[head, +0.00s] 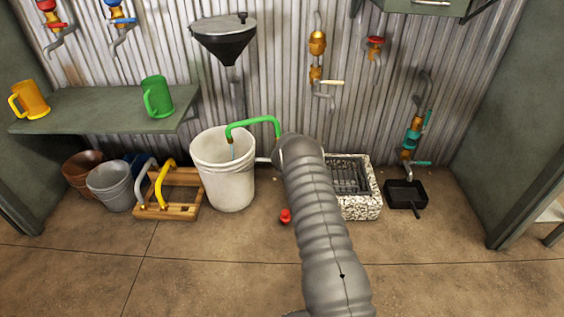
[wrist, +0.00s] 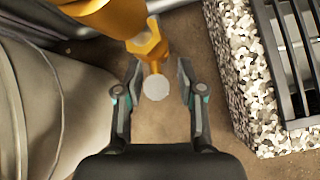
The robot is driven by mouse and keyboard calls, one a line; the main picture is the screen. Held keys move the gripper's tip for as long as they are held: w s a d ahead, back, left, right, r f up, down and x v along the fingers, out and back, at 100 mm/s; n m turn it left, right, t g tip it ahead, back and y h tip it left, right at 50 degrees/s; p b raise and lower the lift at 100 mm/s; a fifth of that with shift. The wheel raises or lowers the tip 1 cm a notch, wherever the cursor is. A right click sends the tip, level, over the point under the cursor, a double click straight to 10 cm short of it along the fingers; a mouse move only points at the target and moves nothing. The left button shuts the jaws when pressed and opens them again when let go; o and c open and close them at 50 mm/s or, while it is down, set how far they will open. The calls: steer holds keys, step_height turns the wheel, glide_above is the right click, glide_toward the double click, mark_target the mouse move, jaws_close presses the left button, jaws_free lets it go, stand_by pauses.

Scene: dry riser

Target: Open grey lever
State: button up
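In the wrist view, a brass-yellow valve (wrist: 148,42) reaches in from the top. A pale grey round end (wrist: 155,88), seemingly the grey lever seen end-on, lies between the fingers of my gripper (wrist: 159,82). The fingers are open, with a gap on each side of it. In the head view my arm hides my gripper and most of this valve. A short light grey piece (head: 263,160) shows between my arm and the white bucket (head: 222,175); I cannot tell if it is the lever. A green pipe (head: 252,122) hooks over the bucket.
A speckled stone basin with a dark grate (head: 365,205) stands right of my arm, close to my gripper in the wrist view (wrist: 262,125). Other taps, including a cream-levered one (head: 332,82), hang on the corrugated wall. A small red object (head: 285,216) lies on the floor.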

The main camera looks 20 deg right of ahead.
steer(key=v, duration=1)
steer(key=shift+s+r, duration=0.15)
steer(key=shift+s, duration=0.05)
steer(key=shift+a, duration=0.1)
stand_by(0.4)
steer(key=s+a+f+n+g+y, duration=0.3)
steer(key=s+a+f+n, duration=0.25)
steer(key=n, duration=0.65)
steer(key=s+a+r+n+g+y, duration=0.1)
steer(key=s+a+r+n, duration=0.2)
steer(key=s+r+n, duration=0.35)
steer(key=s+a+r+n, duration=0.3)
steer(key=s+r+n, duration=0.9)
steer(key=s+r, duration=0.6)
steer(key=s+a+r+n+t, duration=0.1)
steer(key=s+a+r+n, duration=0.2)
steer(key=s+r+n, duration=0.9)
steer(key=s+r, duration=0.6)
steer(key=s, duration=0.5)
steer(key=shift+s+a+r+n+h, duration=0.15)
steer(key=shift+a+r+n+h, duration=0.05)
steer(key=shift+a+n+h, duration=0.2)
